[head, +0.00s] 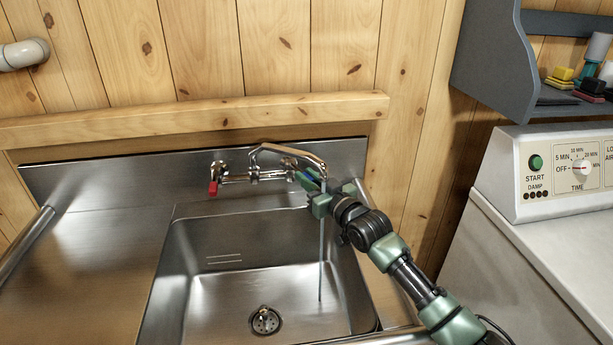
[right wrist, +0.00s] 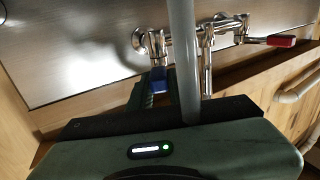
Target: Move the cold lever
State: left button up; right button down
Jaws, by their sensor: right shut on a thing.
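The tap (head: 255,172) is chrome and mounted on the back wall of the steel sink. Its cold lever has a blue handle; in the right wrist view the blue end (right wrist: 158,80) sits between my fingers. In the head view my right gripper (head: 312,188) is at the right end of the tap, shut on the cold lever and mostly hiding it. The red hot lever (head: 213,188) hangs at the left end, untouched, and also shows in the right wrist view (right wrist: 275,40). A thin stream of water (head: 321,250) falls from the spout tip. My left gripper is not in view.
The sink basin (head: 200,265) is empty, with a drain (head: 265,320) at its bottom. A wooden ledge (head: 190,118) runs above the tap. A white machine (head: 530,250) with a dial stands at the right, below a grey shelf (head: 490,60).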

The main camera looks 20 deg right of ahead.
jog(key=c, duration=1.3)
grip_release()
jog(key=shift+s, duration=0.25)
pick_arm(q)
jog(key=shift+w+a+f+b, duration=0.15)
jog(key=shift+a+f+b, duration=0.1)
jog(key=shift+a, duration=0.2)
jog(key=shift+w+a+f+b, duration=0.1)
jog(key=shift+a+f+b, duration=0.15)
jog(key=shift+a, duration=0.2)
pick_arm(e)
jog(key=v, duration=0.7)
jog(key=shift+s+d, duration=0.1)
jog(key=shift+s, duration=0.05)
